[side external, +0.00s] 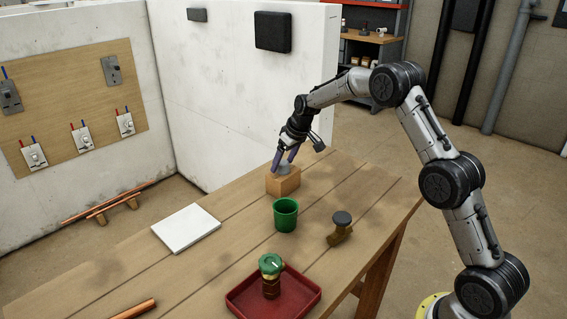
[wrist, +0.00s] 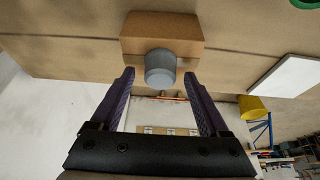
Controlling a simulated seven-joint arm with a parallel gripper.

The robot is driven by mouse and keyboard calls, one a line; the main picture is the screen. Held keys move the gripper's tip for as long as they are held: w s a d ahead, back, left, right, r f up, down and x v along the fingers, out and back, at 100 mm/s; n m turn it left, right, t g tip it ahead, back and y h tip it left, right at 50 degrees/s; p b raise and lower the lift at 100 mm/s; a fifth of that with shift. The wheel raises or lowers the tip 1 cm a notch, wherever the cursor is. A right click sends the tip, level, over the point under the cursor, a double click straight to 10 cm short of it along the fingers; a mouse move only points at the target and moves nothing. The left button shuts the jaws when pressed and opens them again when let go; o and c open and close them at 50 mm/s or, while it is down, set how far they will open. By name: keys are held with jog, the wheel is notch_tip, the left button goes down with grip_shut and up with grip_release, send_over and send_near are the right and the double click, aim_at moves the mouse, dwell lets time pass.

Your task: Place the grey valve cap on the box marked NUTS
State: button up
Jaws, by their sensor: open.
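The grey valve cap (wrist: 160,70) is a short round cylinder. It rests on top of a small tan box (side external: 283,186), apparently upright, and also shows in the side view (side external: 284,169) between my fingers. The box also shows in the wrist view (wrist: 162,30); no lettering is readable on the faces in sight. My gripper (side external: 284,162) is over the box with its purple fingers pointing down. In the wrist view its fingertips (wrist: 159,76) stand wide, one on each side of the cap, with a visible gap on both sides.
A green cup (side external: 285,216) stands in front of the box. A brass fitting with a dark round top (side external: 342,220) is to its right. A red tray (side external: 240,302) holds a green-topped valve (side external: 271,268). A white panel (side external: 186,228) lies left. Bare table separates them.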

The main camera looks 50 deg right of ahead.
jog(key=s+a+r, duration=0.2)
jog(key=s+r, duration=0.3)
jog(key=r, duration=0.3)
jog(key=s+a+r, duration=0.3)
jog(key=s+r, duration=0.3)
jog(key=r, duration=0.2)
jog(key=s+a+r, duration=0.2)
jog(key=s, duration=0.4)
jog(key=s+a+r, duration=0.2)
jog(key=s+a, duration=0.1)
jog(key=s, duration=0.2)
jog(key=s+a+f, duration=0.2)
jog(key=s, duration=0.8)
jog(key=s+a+f+t, duration=0.1)
jog(key=s+a+f, duration=0.1)
jog(key=s, duration=0.9)
jog(key=shift+s+a+f, duration=0.2)
jog(key=shift+a+f, duration=0.05)
jog(key=shift+f, duration=0.25)
